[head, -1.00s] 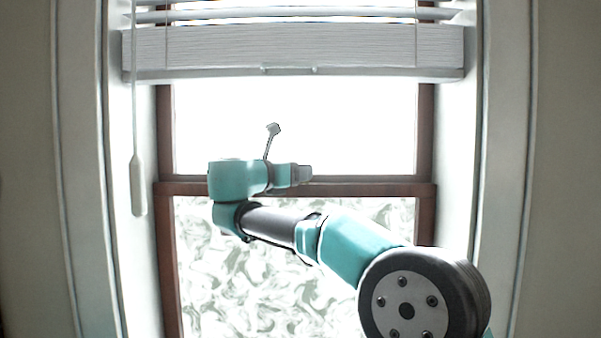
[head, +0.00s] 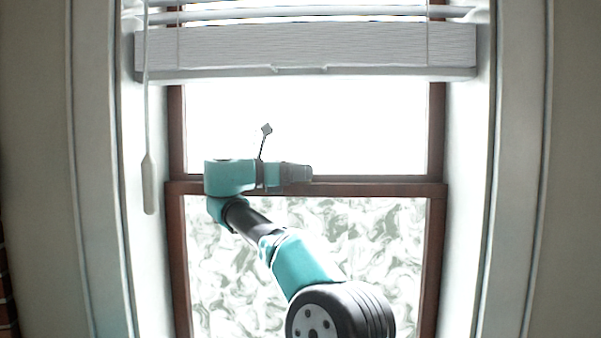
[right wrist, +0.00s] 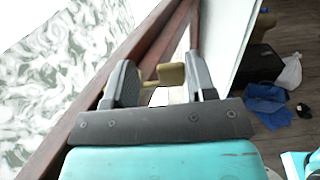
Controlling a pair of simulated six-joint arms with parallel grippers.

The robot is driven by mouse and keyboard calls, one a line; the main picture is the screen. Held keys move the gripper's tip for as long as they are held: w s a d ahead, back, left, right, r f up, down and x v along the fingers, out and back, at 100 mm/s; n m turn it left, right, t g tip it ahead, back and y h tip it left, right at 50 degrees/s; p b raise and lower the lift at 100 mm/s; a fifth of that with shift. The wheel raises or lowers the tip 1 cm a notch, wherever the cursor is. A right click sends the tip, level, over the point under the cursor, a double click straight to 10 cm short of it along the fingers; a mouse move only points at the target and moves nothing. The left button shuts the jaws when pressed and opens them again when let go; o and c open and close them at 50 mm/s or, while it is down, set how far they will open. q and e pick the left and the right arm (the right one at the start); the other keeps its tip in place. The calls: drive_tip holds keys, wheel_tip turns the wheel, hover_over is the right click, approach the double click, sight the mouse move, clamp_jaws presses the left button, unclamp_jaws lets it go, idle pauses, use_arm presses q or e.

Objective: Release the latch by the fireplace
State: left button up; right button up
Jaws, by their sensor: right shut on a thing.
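My right gripper (head: 297,173) is at the brown meeting rail of the window, near its middle. In the right wrist view the right gripper (right wrist: 163,84) is shut on a small brass-coloured latch (right wrist: 170,75), which sits between its two grey fingers at the brown window frame. In the head view the latch is hidden by the gripper. My left gripper is not in view.
The brown window rail (head: 385,189) runs across, with patterned frosted glass (head: 390,240) below. A white blind (head: 300,45) hangs above, its wand (head: 149,185) at the left. Red brick (head: 6,290) shows at the far left edge. A blue cloth (right wrist: 268,105) lies on the floor.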

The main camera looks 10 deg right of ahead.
idle(0.4)
drive_tip(key=o, duration=0.9)
drive_tip(key=shift+o, duration=0.2)
drive_tip(key=shift+a, duration=0.15)
